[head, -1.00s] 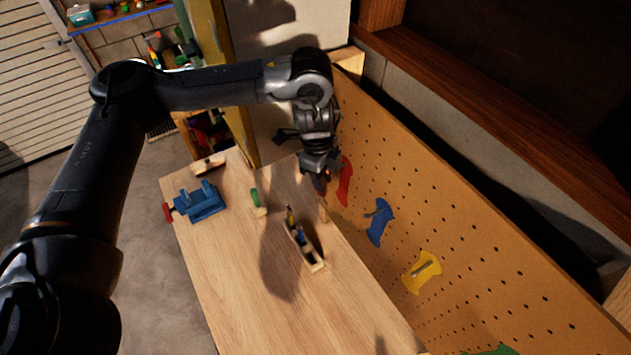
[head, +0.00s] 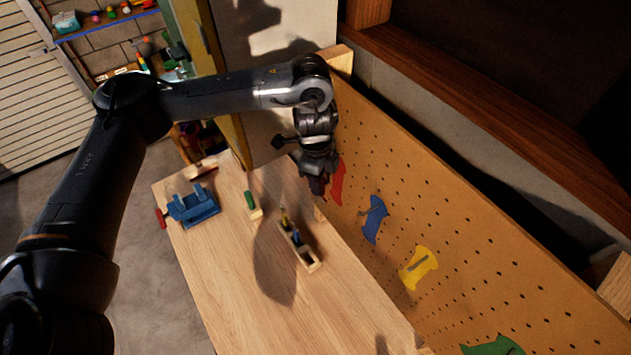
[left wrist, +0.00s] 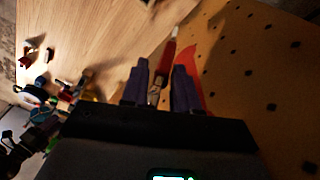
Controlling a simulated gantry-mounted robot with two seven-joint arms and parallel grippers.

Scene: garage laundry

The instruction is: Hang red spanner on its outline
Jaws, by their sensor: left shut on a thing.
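My left gripper (head: 317,187) is beside the pegboard's left end, close to the red outline (head: 338,182). In the left wrist view its two dark fingers (left wrist: 161,88) are shut on a narrow metallic and red piece, the red spanner (left wrist: 168,57), which points away from the palm. The red outline (left wrist: 190,68) shows just right of the spanner in that view, partly behind a finger. In the head view the gripper hides the spanner, so I cannot tell whether it touches the board. My right gripper is not in view.
The pegboard (head: 460,265) also bears a blue outline (head: 375,222), a yellow one (head: 418,268) with a tool on it, and a green one (head: 493,346). On the bench (head: 225,290) are a blue vise (head: 195,206), a green-handled tool (head: 251,202) and a wooden tray (head: 307,262).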

